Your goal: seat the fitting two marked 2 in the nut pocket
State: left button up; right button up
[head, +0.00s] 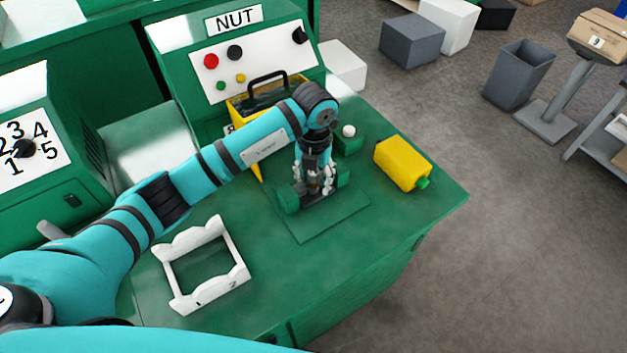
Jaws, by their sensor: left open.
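The machine labelled NUT (233,19) stands at the back. On its green table is a green fixture with upright blocks (288,201) on a flat plate (325,217), which looks like the nut pocket. My left gripper (314,190) points down between the blocks, with its fingers open. A small brass-coloured bit shows between the fingers; it may be the fitting, but its seating and any mark on it are hidden. A white rack (234,262) with the marks 1 and 2 lies at the front left and looks empty. My right gripper is not in view.
A yellow bottle-like container (402,164) with a green cap lies right of the fixture. A small green block with a white knob (348,131) stands behind it. A yellow bin with a black handle (268,84) is partly behind my arm. The table's right front is clear.

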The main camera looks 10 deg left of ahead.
aim_at(314, 173)
pick_arm(q)
notch_tip(314, 173, up, 11)
jog(key=shift+f+b, duration=0.1)
jog(key=shift+b, duration=0.75)
jog(key=shift+f, duration=0.1)
